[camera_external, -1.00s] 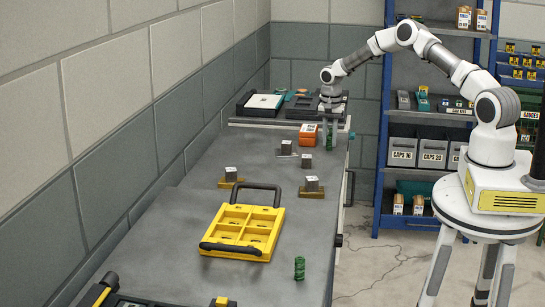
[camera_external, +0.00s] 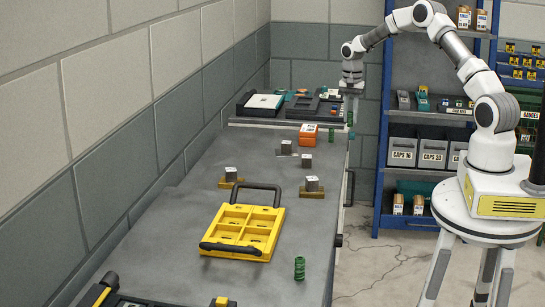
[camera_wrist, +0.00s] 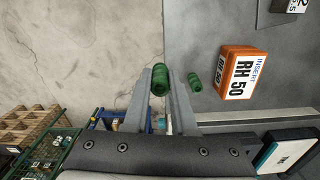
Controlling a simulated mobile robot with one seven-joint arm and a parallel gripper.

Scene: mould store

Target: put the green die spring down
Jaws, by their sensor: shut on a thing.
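My gripper (camera_external: 351,112) is raised near the far right edge of the bench, pointing down. In the wrist view its two fingers (camera_wrist: 160,76) are closed on a green die spring (camera_wrist: 159,80), which shows against the concrete floor just off the bench edge. The held spring also shows small between the fingertips in the external view (camera_external: 350,119). A second green spring (camera_external: 331,134) stands on the bench beside the orange insert box; it shows in the wrist view too (camera_wrist: 194,83). A third green spring (camera_external: 299,268) stands near the front right of the bench.
The orange insert box (camera_external: 308,139) stands near the gripper. Dark trays (camera_external: 248,110) lie at the far end. Several grey metal blocks (camera_external: 306,161) and a yellow compartment tray (camera_external: 215,238) occupy the bench (camera_external: 180,240). Blue shelving (camera_external: 381,150) stands behind at the right.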

